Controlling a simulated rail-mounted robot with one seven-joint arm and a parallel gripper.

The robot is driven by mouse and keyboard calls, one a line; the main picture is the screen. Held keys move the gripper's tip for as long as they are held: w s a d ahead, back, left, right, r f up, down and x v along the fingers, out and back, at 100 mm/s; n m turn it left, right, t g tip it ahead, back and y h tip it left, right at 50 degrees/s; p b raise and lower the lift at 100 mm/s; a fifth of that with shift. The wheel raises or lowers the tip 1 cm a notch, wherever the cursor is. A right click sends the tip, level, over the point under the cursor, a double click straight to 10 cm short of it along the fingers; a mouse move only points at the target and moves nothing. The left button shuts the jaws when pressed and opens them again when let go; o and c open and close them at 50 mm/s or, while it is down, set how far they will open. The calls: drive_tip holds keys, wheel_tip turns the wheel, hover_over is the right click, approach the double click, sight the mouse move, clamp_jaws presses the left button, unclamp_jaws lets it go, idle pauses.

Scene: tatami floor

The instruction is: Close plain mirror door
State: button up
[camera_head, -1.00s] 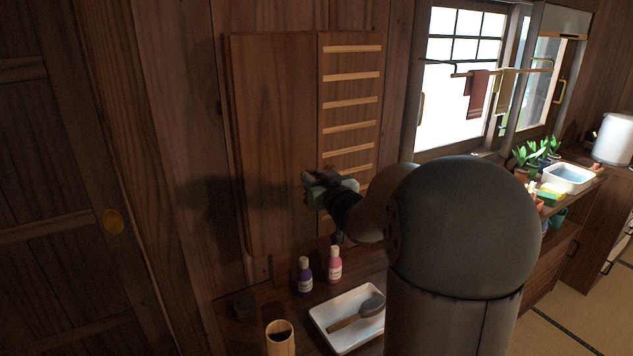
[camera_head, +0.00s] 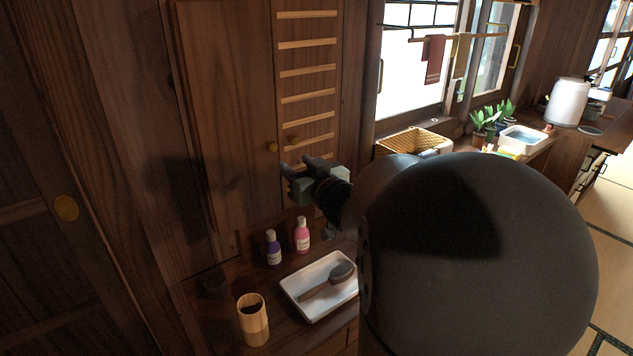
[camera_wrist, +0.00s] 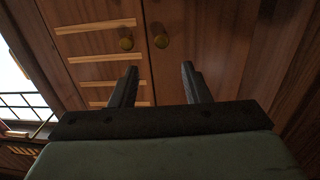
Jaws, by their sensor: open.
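The plain door (camera_head: 225,110) is the left leaf of a wooden wall cabinet; its round knob (camera_head: 271,146) is near its right edge. It looks flush with the slatted door (camera_head: 308,90) beside it, with only a thin seam between them. In the wrist view the plain door (camera_wrist: 220,50) is on the right and its knob (camera_wrist: 162,41) is beyond my fingertips. My gripper (camera_head: 294,168) is open and empty, just below the knobs in the head view. No contact with the door is visible. No mirror surface shows.
Below the cabinet, a counter holds a purple bottle (camera_head: 273,248), a pink bottle (camera_head: 302,236), a white tray (camera_head: 312,312) with a brush (camera_head: 330,282), and a bamboo cup (camera_head: 252,322). A window and a towel rail (camera_head: 440,38) are to the right.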

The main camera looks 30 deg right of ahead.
drive_tip(key=s, duration=0.7)
drive_tip(key=shift+s, duration=0.3)
drive_tip(key=shift+a, duration=0.1)
drive_tip(key=s+a+f+m+g+h+p, duration=0.2)
drive_tip(key=s+a+f+g+h+p, duration=0.15)
drive_tip(key=a+f+g, duration=0.45)
drive_tip(key=s+a+f+n+g+y+p, duration=0.2)
drive_tip(key=s+a+f+g+y+p, duration=0.1)
drive_tip(key=s+a+g, duration=0.6)
drive_tip(key=s+a+f+y, duration=0.1)
drive_tip(key=s, duration=0.3)
drive_tip(key=shift+a+n+g, duration=0.25)
drive_tip(key=shift+n+g, duration=0.05)
drive_tip(key=shift+s, duration=0.1)
